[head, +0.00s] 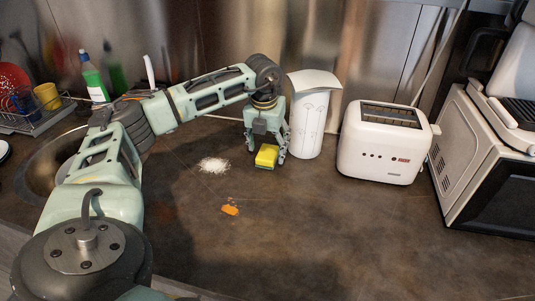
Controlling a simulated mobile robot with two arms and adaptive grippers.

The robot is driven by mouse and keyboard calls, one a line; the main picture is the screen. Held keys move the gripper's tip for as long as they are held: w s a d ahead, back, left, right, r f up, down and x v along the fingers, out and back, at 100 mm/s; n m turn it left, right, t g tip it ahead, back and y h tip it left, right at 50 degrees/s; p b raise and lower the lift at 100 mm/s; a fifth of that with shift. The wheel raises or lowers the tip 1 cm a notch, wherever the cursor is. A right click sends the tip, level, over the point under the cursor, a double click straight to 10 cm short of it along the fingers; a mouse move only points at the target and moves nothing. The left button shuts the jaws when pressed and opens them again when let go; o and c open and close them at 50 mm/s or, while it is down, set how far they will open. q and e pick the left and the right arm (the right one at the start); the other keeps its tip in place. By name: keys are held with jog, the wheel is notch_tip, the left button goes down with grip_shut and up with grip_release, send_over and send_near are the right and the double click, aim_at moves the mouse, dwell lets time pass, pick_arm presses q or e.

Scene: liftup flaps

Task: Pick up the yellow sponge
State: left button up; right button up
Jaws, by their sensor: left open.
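The yellow sponge (266,156) with a thin green layer lies on the dark countertop, right of the white powder patch. My left gripper (267,150) points down over it with its fingers open, one at the sponge's left and one at its right. I cannot tell whether the fingers touch the sponge. The back of the sponge is partly hidden by the gripper. My right gripper is not in view.
A white paper roll (308,125) stands just right of the gripper, close to it. A white toaster (382,143) and a microwave (475,165) stand further right. White powder (214,165) and an orange spill (230,209) mark the counter. The front counter is clear.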

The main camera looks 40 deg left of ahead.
pick_arm(q)
notch_tip(320, 180, down, 2)
jog(key=shift+w+a, duration=0.1)
jog(key=shift+w, duration=0.05)
jog(key=c, duration=0.9)
jog(key=shift+r, duration=0.1)
jog(key=shift+c, duration=0.2)
jog(key=shift+r, duration=0.45)
jog(key=r, duration=0.2)
jog(key=r+b, duration=0.1)
jog(key=shift+s+d+r, duration=0.2)
jog(key=shift+s+d, duration=0.1)
jog(key=s+d+r+b, duration=0.1)
jog(key=s+d+r, duration=0.5)
jog(key=s+d, duration=0.1)
jog(key=shift+s+d+r, duration=0.2)
jog(key=shift+s+r, duration=0.15)
jog(key=shift+s, duration=0.15)
